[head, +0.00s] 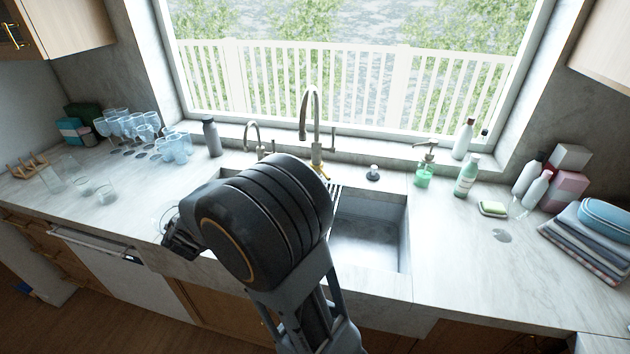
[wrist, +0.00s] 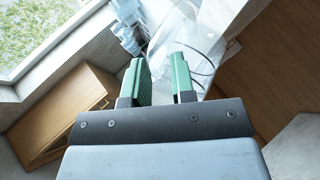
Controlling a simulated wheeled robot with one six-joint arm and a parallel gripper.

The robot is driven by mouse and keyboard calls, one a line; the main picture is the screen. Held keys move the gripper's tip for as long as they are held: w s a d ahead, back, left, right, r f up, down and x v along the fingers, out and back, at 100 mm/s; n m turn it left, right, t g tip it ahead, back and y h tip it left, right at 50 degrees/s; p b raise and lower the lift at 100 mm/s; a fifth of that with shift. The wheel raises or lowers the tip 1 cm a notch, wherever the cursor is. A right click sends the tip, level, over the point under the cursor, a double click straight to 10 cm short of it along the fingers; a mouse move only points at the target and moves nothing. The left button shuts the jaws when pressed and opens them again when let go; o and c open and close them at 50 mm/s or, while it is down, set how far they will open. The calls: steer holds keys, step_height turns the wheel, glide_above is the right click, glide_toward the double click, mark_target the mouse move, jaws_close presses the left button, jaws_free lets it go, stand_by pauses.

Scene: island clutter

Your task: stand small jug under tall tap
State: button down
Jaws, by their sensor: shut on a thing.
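A clear glass jug (wrist: 180,28) shows in the wrist view between and beyond the green fingers of my gripper (wrist: 165,75), which is shut on it. In the head view my gripper (head: 176,238) is at the counter's front, left of the sink, mostly hidden by my own arm. A faint curve of the clear jug (head: 166,216) shows beside it. Whether the jug touches the counter cannot be told. The tall tap (head: 312,110) arches up behind the sink (head: 368,240), right of and beyond my gripper. My arm hides the left part of the sink.
A shorter tap (head: 252,136) stands left of the tall one. Several glasses (head: 130,124) and a grey bottle (head: 211,137) stand at the back left. Soap bottles (head: 466,176), a sponge (head: 493,208) and folded cloths (head: 580,240) are on the right. The right front counter (head: 460,275) is clear.

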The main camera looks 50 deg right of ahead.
steer(key=d+m+g+h+b, duration=0.5)
steer(key=d+m+g+b, duration=0.4)
steer(key=d, duration=1.6)
steer(key=s+d+f+m+g+b, duration=0.2)
steer(key=s+d+m+b, duration=0.3)
steer(key=d, duration=0.4)
steer(key=shift+s+d+f+m, duration=0.3)
steer(key=shift+s+m, duration=0.2)
steer(key=shift+s, duration=0.45)
steer(key=shift+r, duration=0.2)
step_height(320, 180, down, 7)
steer(key=m+t+y+b, duration=0.1)
steer(key=y+b, duration=0.1)
steer(key=b, duration=0.2)
steer(key=shift+s+b, duration=0.2)
steer(key=shift+b, duration=0.2)
steer(key=shift+f+t+b, duration=0.3)
steer(key=shift+f+b, duration=0.4)
